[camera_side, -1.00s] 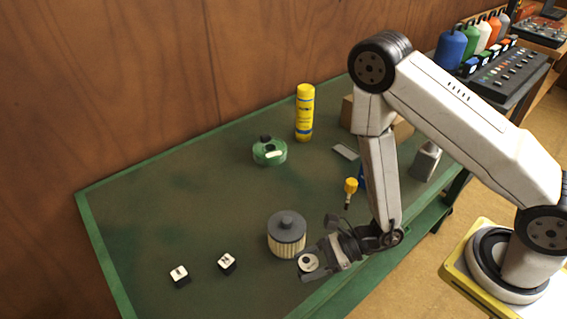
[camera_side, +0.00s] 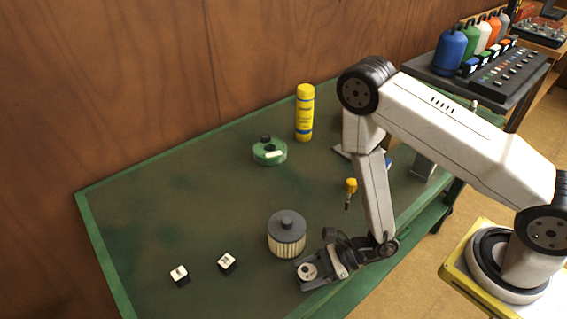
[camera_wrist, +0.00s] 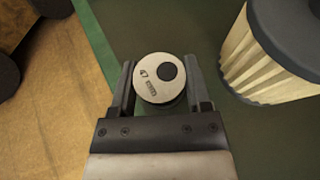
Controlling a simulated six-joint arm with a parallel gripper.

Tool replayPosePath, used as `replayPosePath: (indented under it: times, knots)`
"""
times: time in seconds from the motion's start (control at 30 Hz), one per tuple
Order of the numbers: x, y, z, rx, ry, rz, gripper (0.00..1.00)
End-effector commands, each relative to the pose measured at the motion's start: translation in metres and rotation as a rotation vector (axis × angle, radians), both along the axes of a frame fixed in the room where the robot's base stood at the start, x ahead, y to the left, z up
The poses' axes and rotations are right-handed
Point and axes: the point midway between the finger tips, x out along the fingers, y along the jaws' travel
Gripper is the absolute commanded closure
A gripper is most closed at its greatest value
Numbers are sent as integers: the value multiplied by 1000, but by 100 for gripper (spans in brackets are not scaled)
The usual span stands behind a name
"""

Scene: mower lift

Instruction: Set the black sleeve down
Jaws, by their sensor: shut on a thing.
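My gripper (camera_side: 309,271) is shut on a short round piece, the black sleeve (camera_wrist: 160,76), low over the front edge of the green bench. Its top is a pale disc with a dark round spot off centre and small printed marks; only a little of its dark side shows. In the wrist view the two fingers of my gripper (camera_wrist: 161,80) stand on either side of it. The sleeve looks upright. I cannot tell whether its underside touches the bench.
A ribbed filter with a grey cap (camera_side: 287,234) stands close behind my gripper. Two small white-topped black blocks (camera_side: 179,275) (camera_side: 227,262) sit to the left. A green round container (camera_side: 269,152), yellow can (camera_side: 305,113) and yellow-headed tool (camera_side: 350,190) stand farther back. The bench's left part is largely clear.

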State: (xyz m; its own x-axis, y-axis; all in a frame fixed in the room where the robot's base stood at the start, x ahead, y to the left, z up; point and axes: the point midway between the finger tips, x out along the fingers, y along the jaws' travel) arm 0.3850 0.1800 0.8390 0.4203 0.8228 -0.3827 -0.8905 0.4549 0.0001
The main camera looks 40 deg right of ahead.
Motion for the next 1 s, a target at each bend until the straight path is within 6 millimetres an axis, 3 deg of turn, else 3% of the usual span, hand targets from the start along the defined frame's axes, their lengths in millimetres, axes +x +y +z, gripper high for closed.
replayPosePath:
  times: [0.07,0.1,0.2,0.7,1.0]
  knots:
    - [0,0,-2,1,0,0,100]
    - [0,0,-3,0,1,0,35]
    - [0,0,-2,0,0,0,3]
    - [0,0,1,0,-1,0,3]
    - [-7,-17,8,-1,2,-4,3]
